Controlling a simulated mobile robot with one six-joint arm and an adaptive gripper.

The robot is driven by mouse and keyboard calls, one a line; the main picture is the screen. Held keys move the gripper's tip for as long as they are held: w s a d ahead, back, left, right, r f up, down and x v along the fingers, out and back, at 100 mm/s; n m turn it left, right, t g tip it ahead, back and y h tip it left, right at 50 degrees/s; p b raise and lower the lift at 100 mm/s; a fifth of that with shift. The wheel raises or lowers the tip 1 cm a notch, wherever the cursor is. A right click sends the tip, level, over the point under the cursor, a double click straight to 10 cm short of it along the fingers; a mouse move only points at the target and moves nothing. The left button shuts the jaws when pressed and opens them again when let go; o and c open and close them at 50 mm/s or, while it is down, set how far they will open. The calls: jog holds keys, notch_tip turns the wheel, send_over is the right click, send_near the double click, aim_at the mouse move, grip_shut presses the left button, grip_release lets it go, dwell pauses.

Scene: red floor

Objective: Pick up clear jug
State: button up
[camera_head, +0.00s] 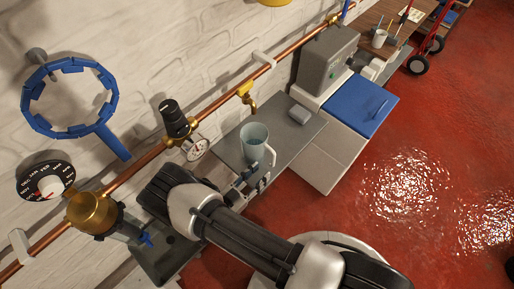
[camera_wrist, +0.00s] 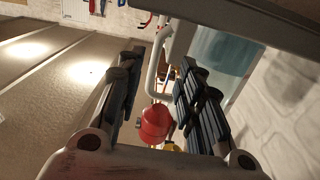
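The clear jug (camera_head: 254,146) stands upright on a grey counter (camera_head: 296,138), with its handle on the right side. My gripper (camera_head: 254,181) is at the near side of the jug, close to the handle. In the wrist view, my gripper (camera_wrist: 160,92) is open, with a dark padded finger on each side. The pale jug handle (camera_wrist: 153,68) shows in the gap between the fingers. The bluish jug body (camera_wrist: 222,52) is at upper right, partly behind the right finger. I cannot tell whether a finger touches the handle.
A small grey block (camera_head: 299,114) lies on the counter behind the jug. A grey machine (camera_head: 328,58) and a blue panel (camera_head: 358,103) stand farther back. A copper pipe (camera_head: 285,53) with a brass tap (camera_head: 247,94) runs along the wall. The red floor (camera_head: 400,160) at right is open.

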aim_at(273, 165)
jog(key=shift+x, duration=1.2)
jog(key=x, duration=0.1)
jog(key=b+x, duration=0.1)
jog(key=x, duration=0.3)
jog(key=shift+s+d+r, duration=0.1)
jog(key=shift+d+r, duration=0.15)
grip_shut()
